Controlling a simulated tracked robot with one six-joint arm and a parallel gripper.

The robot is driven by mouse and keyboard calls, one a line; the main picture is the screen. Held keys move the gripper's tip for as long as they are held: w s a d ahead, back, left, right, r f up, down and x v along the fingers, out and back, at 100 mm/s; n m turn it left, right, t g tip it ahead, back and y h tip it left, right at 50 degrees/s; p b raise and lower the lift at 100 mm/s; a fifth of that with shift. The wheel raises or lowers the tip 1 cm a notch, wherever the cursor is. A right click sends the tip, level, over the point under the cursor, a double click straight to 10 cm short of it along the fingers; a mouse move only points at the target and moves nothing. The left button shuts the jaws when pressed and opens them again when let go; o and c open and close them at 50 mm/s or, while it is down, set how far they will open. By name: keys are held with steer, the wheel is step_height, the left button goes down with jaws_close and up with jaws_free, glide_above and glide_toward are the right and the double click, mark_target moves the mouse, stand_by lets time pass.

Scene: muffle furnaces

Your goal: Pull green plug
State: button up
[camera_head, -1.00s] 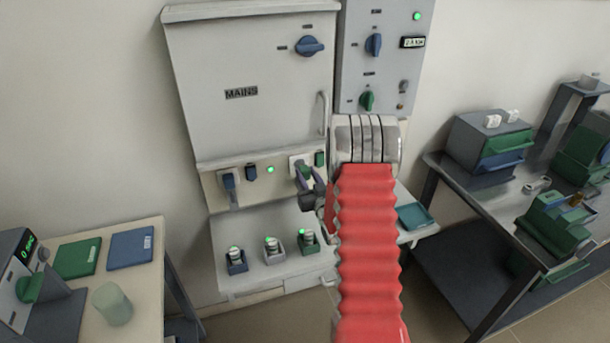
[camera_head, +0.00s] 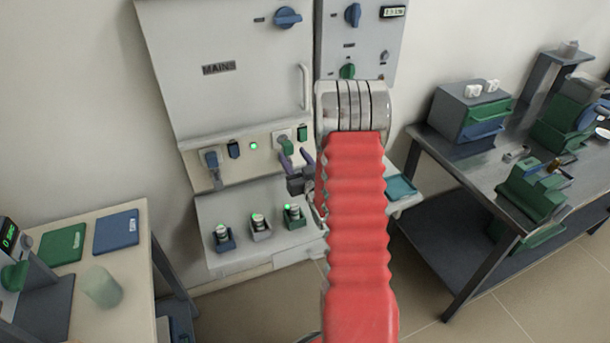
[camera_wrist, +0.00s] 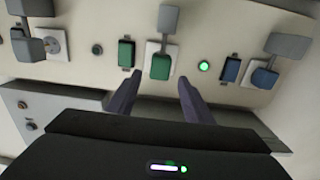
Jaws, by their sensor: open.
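The green plug (camera_head: 286,146) sits in a white socket on the furnace's lower panel. In the wrist view the green plug (camera_wrist: 160,66) is ahead of my fingertips, near the middle between them, with a grey part standing out above it. My gripper (camera_head: 297,160) is just below and in front of the plug in the head view. In the wrist view my gripper (camera_wrist: 160,80) has its two dark fingers spread, with nothing between them but the panel and the plug's lower end. I cannot tell whether a finger touches the plug.
A green switch (camera_wrist: 127,53) is close beside the plug. A blue plug (camera_head: 211,160) and blue switch (camera_head: 234,148) are on the same panel. Several lit pieces stand on the ledge below (camera_head: 250,258). Side tables (camera_head: 140,280) flank the furnace.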

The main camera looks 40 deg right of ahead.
steer(key=v, duration=1)
stand_by(0.3)
steer(key=w+a+r+n+g+y, duration=0.15)
steer(key=a+r+g, duration=0.45)
steer(key=a+r, duration=0.7)
steer(key=s+a+r+n+g+y, duration=0.1)
steer(key=s+a+r+g+y, duration=0.1)
steer(key=s+a, duration=0.7)
steer(key=s+a+r+n+g+y, duration=0.1)
steer(key=s+a+r+g, duration=0.2)
steer(key=s+a, duration=0.6)
steer(key=s, duration=0.5)
steer(key=shift+a+r+g+y, duration=0.25)
steer(key=shift+a+g+y, duration=0.05)
steer(key=shift+y, duration=0.05)
steer(key=shift+w, duration=0.1)
